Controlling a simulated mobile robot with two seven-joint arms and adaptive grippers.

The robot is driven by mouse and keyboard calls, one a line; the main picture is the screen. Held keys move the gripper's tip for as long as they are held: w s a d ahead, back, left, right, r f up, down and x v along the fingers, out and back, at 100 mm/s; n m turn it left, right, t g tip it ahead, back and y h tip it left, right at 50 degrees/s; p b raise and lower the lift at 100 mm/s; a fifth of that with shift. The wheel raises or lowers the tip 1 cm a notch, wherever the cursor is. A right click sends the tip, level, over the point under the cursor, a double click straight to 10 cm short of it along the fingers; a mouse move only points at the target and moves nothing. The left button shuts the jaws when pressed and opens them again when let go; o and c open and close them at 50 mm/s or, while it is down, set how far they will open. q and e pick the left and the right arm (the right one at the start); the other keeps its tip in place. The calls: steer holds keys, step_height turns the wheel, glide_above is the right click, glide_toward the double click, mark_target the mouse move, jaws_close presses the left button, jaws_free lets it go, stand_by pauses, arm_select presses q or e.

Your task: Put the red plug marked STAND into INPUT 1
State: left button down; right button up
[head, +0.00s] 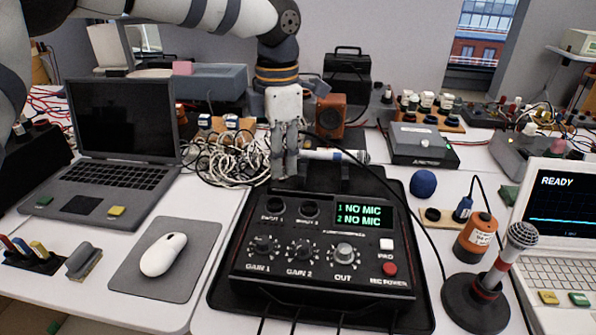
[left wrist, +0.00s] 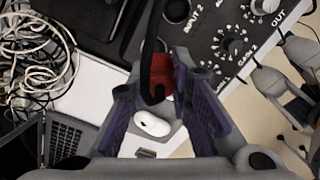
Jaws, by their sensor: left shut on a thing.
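My left gripper (head: 284,176) hangs over the back left of the black preamp box (head: 318,262). It is shut on the red plug (left wrist: 161,72), which shows between the fingers in the left wrist view with a black cable; the STAND mark is not readable. In the head view the fingers hide the plug. The INPUT 1 socket (head: 272,205) is on the box top, left of the INPUT 2 socket (head: 310,208). The plug is apart from the box. The display (head: 363,215) reads NO MIC for 1 and 2. Grey jaw-like parts in the left wrist view (left wrist: 275,85) look like my right gripper.
A laptop (head: 122,130) and a mouse (head: 163,254) are left of the box. A tangle of white cables (head: 222,160) lies behind left. A black cable (head: 415,215) loops right.

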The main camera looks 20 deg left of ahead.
arm_select(q)
steer(key=shift+a+f, duration=0.4)
steer(key=shift+f, duration=0.25)
steer(key=shift+a+f, duration=0.35)
steer(key=shift+f, duration=0.3)
steer(key=shift+s+f+b, duration=0.1)
steer(key=shift+f+b, duration=0.4)
steer(key=shift+f, duration=1.35)
steer(key=shift+f, duration=0.25)
steer(key=c, duration=1.4)
jaws_free()
steer(key=shift+o, duration=0.2)
